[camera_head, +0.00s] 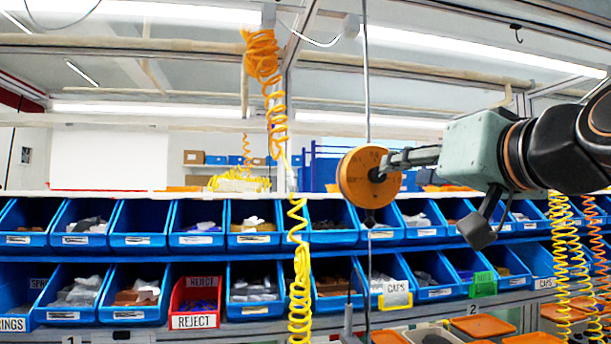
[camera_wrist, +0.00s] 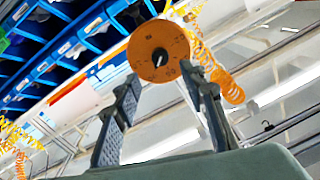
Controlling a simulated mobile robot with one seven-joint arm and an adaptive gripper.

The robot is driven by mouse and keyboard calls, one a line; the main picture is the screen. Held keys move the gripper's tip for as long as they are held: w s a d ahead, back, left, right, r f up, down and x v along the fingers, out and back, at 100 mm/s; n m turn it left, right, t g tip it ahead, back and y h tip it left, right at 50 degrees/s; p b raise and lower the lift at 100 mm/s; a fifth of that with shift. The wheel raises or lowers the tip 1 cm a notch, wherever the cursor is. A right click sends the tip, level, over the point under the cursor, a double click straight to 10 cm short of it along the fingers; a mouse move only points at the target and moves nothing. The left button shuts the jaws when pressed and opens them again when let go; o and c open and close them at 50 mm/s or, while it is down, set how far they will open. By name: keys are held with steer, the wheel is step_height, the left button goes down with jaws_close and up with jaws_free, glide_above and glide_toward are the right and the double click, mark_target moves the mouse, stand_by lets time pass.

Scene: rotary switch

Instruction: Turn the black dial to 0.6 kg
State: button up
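A round orange balancer disc (camera_head: 357,176) hangs on a cable at the centre of the head view. I cannot tell whether a finger touches the dial. The scale numbers are too small to read.
Two rows of blue bins (camera_head: 140,222) stand behind the disc, with a red reject bin (camera_head: 195,300) in the lower row. A yellow coiled hose (camera_head: 299,270) hangs left of the disc. The space around the disc is open.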

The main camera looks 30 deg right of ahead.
mark_target(380, 174)
steer(key=w, duration=0.2)
steer(key=w+d, duration=0.1)
steer(key=w, duration=0.4)
steer(key=shift+w+d+p, duration=0.2)
steer(key=shift+w+p, duration=0.2)
steer(key=shift+c, duration=0.2)
jaws_close()
